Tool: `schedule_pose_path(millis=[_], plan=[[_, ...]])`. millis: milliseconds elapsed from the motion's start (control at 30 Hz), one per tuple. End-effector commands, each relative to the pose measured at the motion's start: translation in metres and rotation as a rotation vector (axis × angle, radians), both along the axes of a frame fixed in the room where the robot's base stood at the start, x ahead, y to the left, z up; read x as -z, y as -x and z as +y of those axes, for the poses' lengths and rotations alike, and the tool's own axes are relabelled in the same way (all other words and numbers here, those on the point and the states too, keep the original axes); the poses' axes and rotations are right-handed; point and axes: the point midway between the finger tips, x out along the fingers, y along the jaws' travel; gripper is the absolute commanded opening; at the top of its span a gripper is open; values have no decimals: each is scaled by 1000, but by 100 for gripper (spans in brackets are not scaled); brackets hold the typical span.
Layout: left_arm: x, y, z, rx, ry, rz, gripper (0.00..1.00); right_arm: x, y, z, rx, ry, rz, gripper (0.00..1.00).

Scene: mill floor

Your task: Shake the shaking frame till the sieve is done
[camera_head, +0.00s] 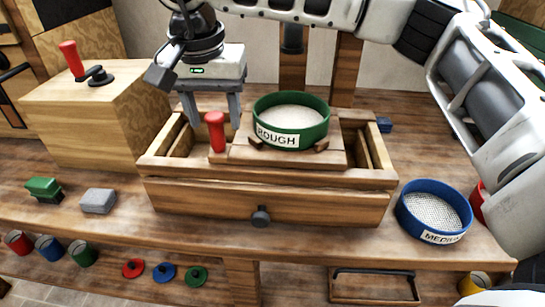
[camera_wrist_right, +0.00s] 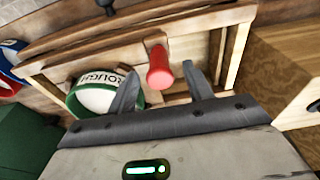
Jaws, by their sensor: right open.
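The wooden shaking frame (camera_head: 240,155) sits in a wooden box (camera_head: 180,192) with a drawer, in the middle of the bench. A green sieve (camera_head: 317,136) labelled ROUGH rests on the frame, with pale material inside. A red upright handle (camera_head: 215,132) stands on the frame's left part; it also shows in the right wrist view (camera_wrist_right: 160,70). My right gripper (camera_head: 216,120) is open above and around the red handle's area, fingers pointing down; the wrist view shows the handle ahead of the fingertips (camera_wrist_right: 165,78), apart from them. My left gripper is not in view.
A blue sieve (camera_head: 404,207) labelled MEDIUM stands to the right. A wooden box with a red-handled crank (camera_head: 110,120) stands at the left. A green block (camera_head: 43,188) and a grey block (camera_head: 98,201) lie on the front left of the bench.

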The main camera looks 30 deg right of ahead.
Motion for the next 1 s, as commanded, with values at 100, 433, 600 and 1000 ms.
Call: schedule_pose_path(millis=[100,433,600,1000], plan=[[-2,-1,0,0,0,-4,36,0,0,0,0,0,0,51],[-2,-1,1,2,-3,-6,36,0,0,0,0,0,0,12],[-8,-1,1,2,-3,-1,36,-3,-9,14,-2,0,2,12],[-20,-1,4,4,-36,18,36,-4,-44,68,-1,0,1,12]])
